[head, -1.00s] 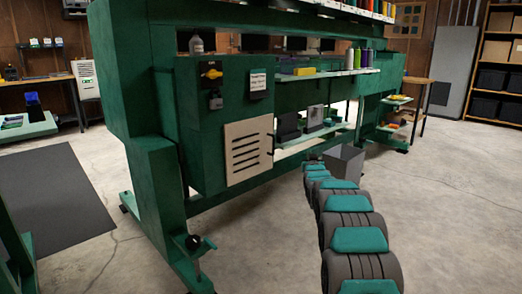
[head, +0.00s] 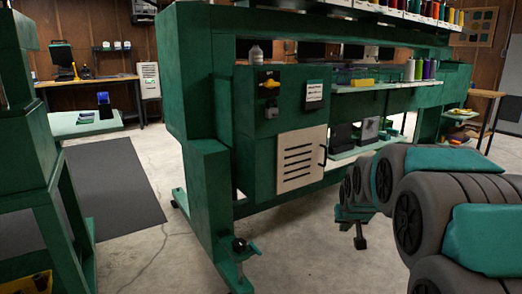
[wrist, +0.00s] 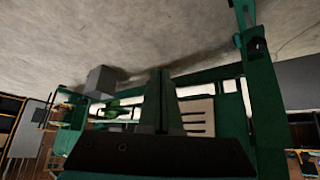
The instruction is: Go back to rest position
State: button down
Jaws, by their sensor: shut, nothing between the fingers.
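My gripper (wrist: 158,102) shows in the wrist view with its two dark fingers together and nothing between them. In the head view my arm of grey and teal links comes in from the lower right and bends toward the middle. Its far end hangs low in front of the green machine (head: 205,80), over the floor. The wrist view looks upside down, with the concrete floor at the top and the machine below.
A pale vented panel (head: 301,160) is on the machine's cabinet, close behind my arm. A green stand (head: 25,130) is at the left. A dark mat (head: 112,185) lies between them. A grey bin (wrist: 100,80) shows in the wrist view. Open floor lies at the front centre.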

jog(key=s+a+f+g, duration=0.1)
jog(key=s+a+g, duration=0.1)
jog(key=s, duration=1.2)
jog(key=s+a+f+n+g+p, duration=0.1)
jog(key=s+a+g, duration=0.2)
jog(key=s, duration=1.2)
jog(key=s+a+f+g+y, duration=0.1)
jog(key=s+a+g, duration=0.2)
jog(key=s, duration=1.1)
jog(key=shift+s+a+f+n+g, duration=0.2)
jog(key=shift+n+g, duration=0.1)
jog(key=shift+g, duration=0.1)
